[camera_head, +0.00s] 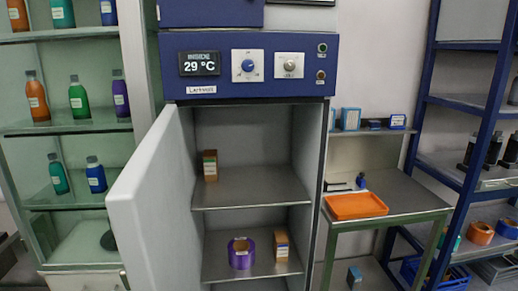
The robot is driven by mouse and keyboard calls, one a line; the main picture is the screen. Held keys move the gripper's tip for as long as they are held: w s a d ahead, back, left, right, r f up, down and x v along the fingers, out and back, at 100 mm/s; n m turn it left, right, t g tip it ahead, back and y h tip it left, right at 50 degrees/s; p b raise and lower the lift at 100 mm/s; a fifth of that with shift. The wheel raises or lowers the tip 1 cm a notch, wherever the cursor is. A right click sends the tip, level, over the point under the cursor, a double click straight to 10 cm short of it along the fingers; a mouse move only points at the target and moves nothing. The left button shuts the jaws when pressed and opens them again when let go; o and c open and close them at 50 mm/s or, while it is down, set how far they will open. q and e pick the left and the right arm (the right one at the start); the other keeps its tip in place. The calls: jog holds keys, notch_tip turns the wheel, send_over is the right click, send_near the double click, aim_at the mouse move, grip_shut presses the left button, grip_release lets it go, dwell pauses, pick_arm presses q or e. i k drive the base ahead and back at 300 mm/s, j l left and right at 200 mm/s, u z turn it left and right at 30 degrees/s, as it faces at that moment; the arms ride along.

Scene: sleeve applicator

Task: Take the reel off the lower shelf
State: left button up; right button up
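A purple reel (241,254) with a white label on its front lies on the lower shelf (217,262) inside the open blue-and-grey cabinet. A small orange-and-white box (281,245) stands on the same shelf, to the right of the reel with a small gap. The reel is fully visible. Neither of my grippers is in view.
The cabinet door (155,210) stands open to the left. At right, a table carries an orange tray (356,206). A blue rack (475,125) holds other reels (480,233). Bottles fill the left shelves.

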aim_at(241, 250)
jog(key=j+z, duration=0.25)
jog(key=j, duration=1.35)
jog(key=i+l+u, duration=0.25)
jog(key=l, duration=0.65)
jog(key=l+u, duration=0.25)
jog(key=l, duration=0.65)
jog(key=i+l+u, duration=0.1)
jog(key=l, duration=0.25)
jog(key=i+l+u, duration=0.1)
jog(key=i+l, duration=0.35)
jog(key=l, duration=0.3)
jog(key=i+l+u, duration=0.15)
jog(key=l, duration=0.2)
jog(key=i+l+u, duration=0.1)
jog(key=l, duration=0.3)
jog(key=i+l+u, duration=0.1)
jog(key=l, duration=0.3)
jog(key=i+l+u, duration=0.1)
jog(key=l, duration=0.35)
jog(key=i, duration=0.1)
